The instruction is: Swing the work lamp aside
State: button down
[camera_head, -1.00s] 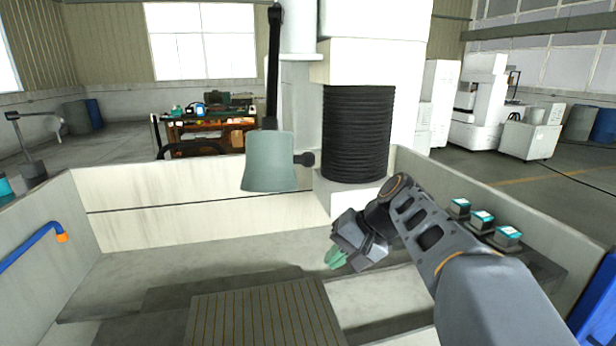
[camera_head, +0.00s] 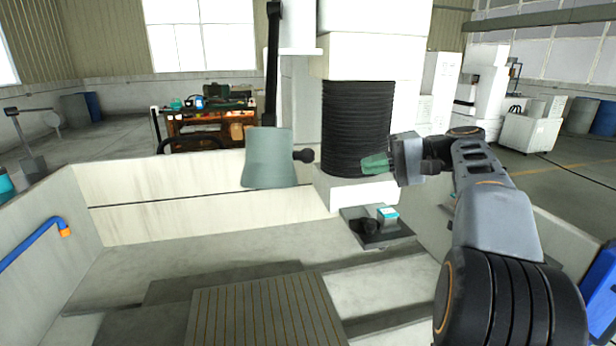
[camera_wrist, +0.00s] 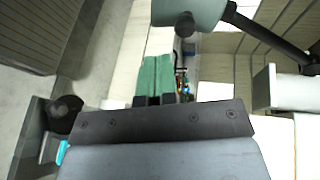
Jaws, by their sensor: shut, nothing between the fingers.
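The work lamp has a grey-green shade (camera_head: 268,160) hanging from a black arm (camera_head: 273,70) in the head view, with a dark round knob (camera_head: 304,156) on the shade's right side. My gripper (camera_head: 368,164) is to the right of the lamp, level with the knob and apart from it in the picture. Its green fingers are shut and empty, pointing left in front of the black bellows. In the wrist view the green fingers (camera_wrist: 154,78) are together, and the lamp shade (camera_wrist: 190,12) with its knob (camera_wrist: 185,25) shows at the top.
The black ribbed bellows (camera_head: 356,128) stands behind my gripper. A slotted plate (camera_head: 265,312) lies in the tank, whose pale back wall (camera_head: 165,205) runs behind the lamp. A small block with a teal top (camera_head: 388,213) sits below my gripper. A blue hose (camera_head: 35,242) is at left.

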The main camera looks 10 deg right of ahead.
jog(key=p+x, duration=0.1)
jog(key=x, duration=1.2)
jog(key=shift+a+p, duration=0.3)
